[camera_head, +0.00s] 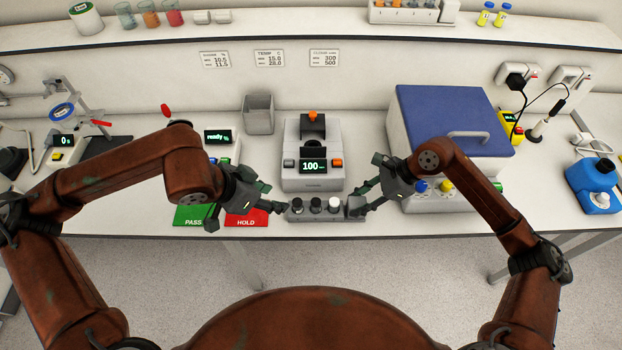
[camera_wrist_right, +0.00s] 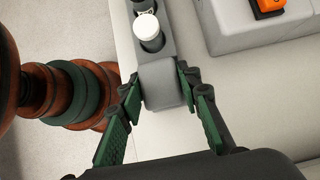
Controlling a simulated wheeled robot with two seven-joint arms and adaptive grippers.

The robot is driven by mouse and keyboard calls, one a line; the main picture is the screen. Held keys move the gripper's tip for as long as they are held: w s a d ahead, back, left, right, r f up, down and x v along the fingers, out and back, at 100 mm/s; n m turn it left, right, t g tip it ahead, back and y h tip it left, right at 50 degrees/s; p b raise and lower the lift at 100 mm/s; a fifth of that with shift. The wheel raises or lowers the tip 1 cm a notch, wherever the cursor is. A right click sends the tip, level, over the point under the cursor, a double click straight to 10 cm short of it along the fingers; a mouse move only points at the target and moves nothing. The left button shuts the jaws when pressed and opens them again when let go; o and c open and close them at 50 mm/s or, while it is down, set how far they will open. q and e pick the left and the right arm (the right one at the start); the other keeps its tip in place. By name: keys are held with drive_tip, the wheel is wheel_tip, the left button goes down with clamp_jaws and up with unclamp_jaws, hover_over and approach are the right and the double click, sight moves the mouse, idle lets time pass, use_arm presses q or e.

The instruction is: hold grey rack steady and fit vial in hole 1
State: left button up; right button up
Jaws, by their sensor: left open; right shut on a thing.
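The grey rack (camera_head: 318,216) lies at the front edge of the bench, below the meter reading 100. A white-capped vial (camera_head: 334,204) stands in its right-hand position, and the other two positions look dark. The vial cap also shows in the right wrist view (camera_wrist_right: 147,26). My right gripper (camera_wrist_right: 161,82) is shut on the rack's right end (camera_wrist_right: 164,92), with a green-padded finger on each side. In the head view my right gripper (camera_head: 360,206) is at that end. My left gripper (camera_head: 273,198) is open and empty, just left of the rack.
A red HOLD mat (camera_head: 246,219) lies under the left gripper, beside a green PASS mat (camera_head: 194,215). The meter (camera_head: 312,172) stands close behind the rack. A blue-lidded box (camera_head: 450,115) is at the right.

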drive_tip(key=o, duration=1)
drive_tip(key=v, duration=1.2)
